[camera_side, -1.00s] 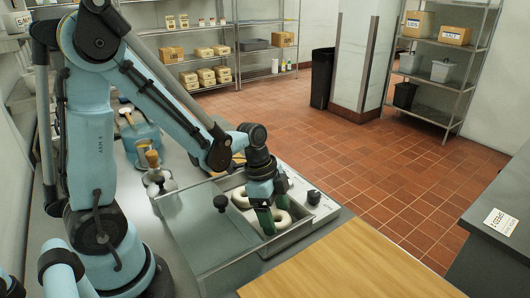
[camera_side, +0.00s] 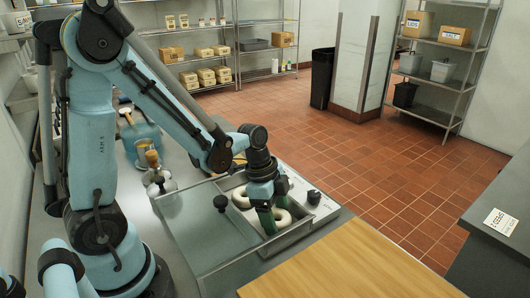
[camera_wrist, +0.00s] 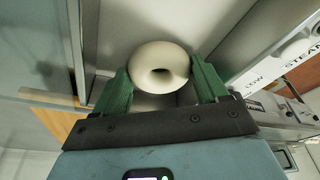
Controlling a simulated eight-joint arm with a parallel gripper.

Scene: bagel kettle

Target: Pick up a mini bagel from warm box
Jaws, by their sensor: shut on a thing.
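My gripper (camera_side: 273,219) reaches down into the warm box (camera_side: 301,231), a grey metal tray with a sliding lid. Its green fingers are shut on a pale mini bagel (camera_side: 283,216), one finger on each side of it. In the wrist view the held bagel (camera_wrist: 160,67) sits between the green fingertips of my gripper (camera_wrist: 161,82), with its hole facing the camera. A second pale bagel (camera_side: 240,198) lies in the box behind the gripper.
The lid (camera_side: 205,226) with a black knob covers the box's left part. A control panel with a black knob (camera_side: 313,196) stands on the right. A wooden board (camera_side: 350,262) lies in front.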

